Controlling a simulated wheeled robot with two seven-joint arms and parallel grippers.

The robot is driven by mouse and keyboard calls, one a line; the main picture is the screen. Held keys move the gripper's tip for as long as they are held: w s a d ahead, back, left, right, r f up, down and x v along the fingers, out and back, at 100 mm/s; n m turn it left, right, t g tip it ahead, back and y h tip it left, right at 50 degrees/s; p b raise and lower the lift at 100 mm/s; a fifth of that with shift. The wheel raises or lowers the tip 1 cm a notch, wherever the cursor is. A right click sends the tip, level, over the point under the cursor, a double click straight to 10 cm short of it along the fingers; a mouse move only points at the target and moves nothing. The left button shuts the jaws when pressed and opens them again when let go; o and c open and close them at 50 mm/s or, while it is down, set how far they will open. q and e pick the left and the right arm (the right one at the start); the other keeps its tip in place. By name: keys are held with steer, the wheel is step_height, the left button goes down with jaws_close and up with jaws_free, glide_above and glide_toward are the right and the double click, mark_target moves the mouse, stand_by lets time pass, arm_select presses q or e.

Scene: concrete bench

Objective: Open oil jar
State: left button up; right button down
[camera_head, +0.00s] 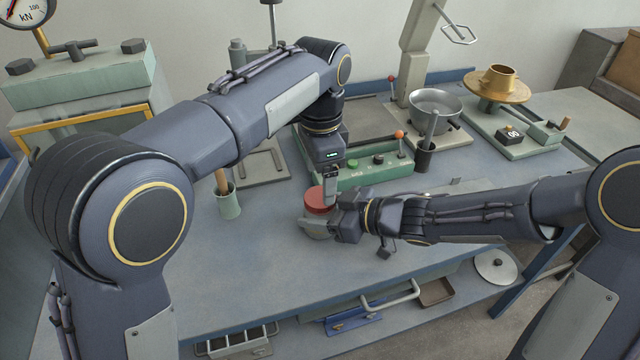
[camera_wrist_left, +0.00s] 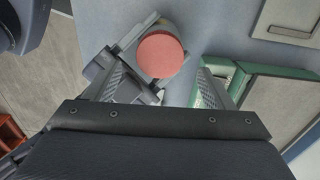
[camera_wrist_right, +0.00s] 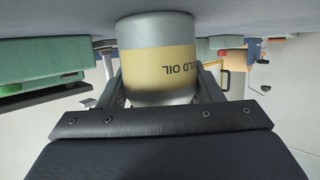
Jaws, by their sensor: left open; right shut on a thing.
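The oil jar is a grey cylinder with a yellow label ending in "LD OIL". It stands on the bench; its body (camera_wrist_right: 160,68) fills the middle of the right wrist view, where the label reads upside down. Its red lid (camera_head: 318,199) is on top and also shows in the left wrist view (camera_wrist_left: 160,55). My right gripper (camera_head: 330,226) is shut on the jar body from the right side. My left gripper (camera_head: 331,193) is open and points down just above the lid, its fingers apart from it in the left wrist view (camera_wrist_left: 163,85).
A green control box (camera_head: 365,172) with knobs stands behind the jar. A green cup (camera_head: 229,203) with a wooden handle stands to the left. A dark holder (camera_head: 424,157) and a metal bowl (camera_head: 435,105) are behind right. The bench front (camera_head: 250,265) is clear.

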mark_target(320, 196)
arm_select(q)
steer(key=shift+r, duration=0.25)
steer(key=shift+c, duration=0.4)
steer(key=m, duration=0.2)
steer(key=r+m, duration=0.1)
steer(key=m, duration=0.2)
steer(key=shift+r, duration=0.15)
steer(key=m, duration=0.2)
steer(key=r+m, duration=0.1)
steer(key=m, duration=0.1)
steer(key=shift+m, duration=0.4)
steer(key=m, duration=0.1)
steer(key=r+m, duration=0.1)
steer(key=m, duration=0.1)
steer(key=shift+m, duration=0.3)
steer(key=shift+f, duration=0.2)
step_height(320, 196, down, 8)
steer(key=shift+r, duration=0.25)
steer(key=shift+c, duration=0.2)
